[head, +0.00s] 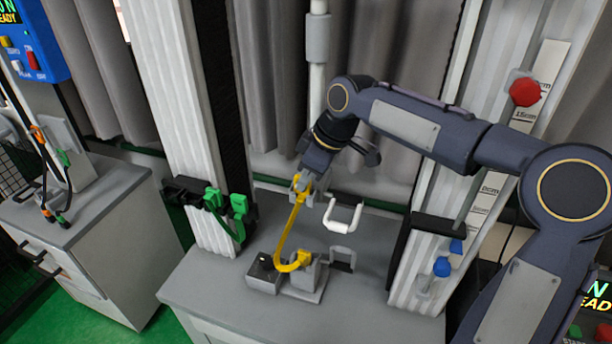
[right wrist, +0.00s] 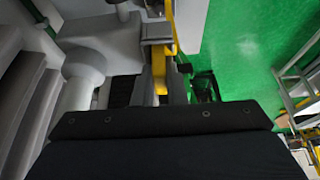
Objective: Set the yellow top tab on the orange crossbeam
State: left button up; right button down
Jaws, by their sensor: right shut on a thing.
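A long curved yellow piece (head: 289,228), which looks like the yellow top tab, hangs from my right gripper (head: 302,184). The gripper is shut on its upper end. Its lower end curls to the right beside a small grey block on the bench. I cannot tell whether it touches the block. In the right wrist view the yellow piece (right wrist: 159,70) runs between the fingers (right wrist: 158,38). I cannot make out an orange crossbeam in either view. My left gripper is not in view.
A grey bench (head: 215,285) stands between two ribbed uprights. A green clamp (head: 238,205) is on the left upright. A white U-shaped handle (head: 343,216) is right of the yellow piece. A scale with a red knob (head: 525,92) is at right.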

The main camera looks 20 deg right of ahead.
jog(key=shift+f, duration=0.15)
jog(key=c, duration=1.5)
grip_release()
jog(key=v, duration=1.2)
jog(key=s+f+m+t, duration=0.1)
jog(key=s+f+m, duration=0.3)
jog(key=s, duration=0.4)
jog(key=s+d+f+m+t, duration=0.1)
jog(key=s+f+m, duration=0.3)
jog(key=s+f, duration=0.3)
jog(key=s+d+f+m+t, duration=0.1)
jog(key=s+f+m, duration=0.4)
jog(key=s, duration=0.5)
jog(key=shift+s+f+p, duration=0.1)
jog(key=shift+f+p, duration=0.2)
jog(key=shift+f, duration=0.35)
